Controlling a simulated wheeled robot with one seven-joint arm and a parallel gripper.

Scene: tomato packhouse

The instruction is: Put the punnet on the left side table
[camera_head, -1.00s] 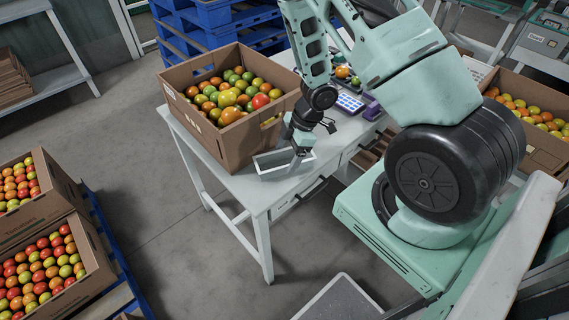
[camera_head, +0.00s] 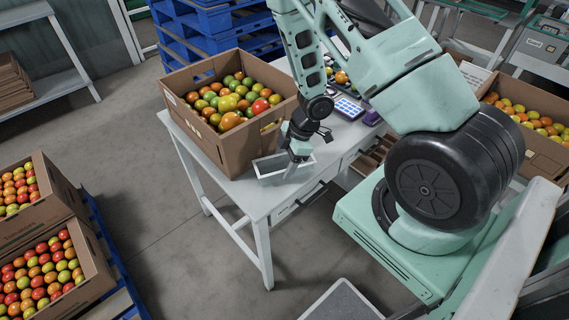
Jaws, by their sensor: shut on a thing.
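The punnet (camera_head: 271,170) is a small, shallow grey tray with a pale rim, at the front right of the white table (camera_head: 248,193). It looks empty. My gripper (camera_head: 297,157) reaches down from above and is shut on the punnet's right end. The fingertips are small and partly hidden by the wrist. I cannot tell whether the punnet touches the tabletop or hangs just above it.
A cardboard box of tomatoes (camera_head: 240,150) stands on the table close behind the punnet. A keypad device (camera_head: 348,108) lies farther back. Crates of tomatoes (camera_head: 70,290) stand at the lower left. Blue pallets (camera_head: 215,30) are stacked behind. A shelf table (camera_head: 30,22) stands at upper left.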

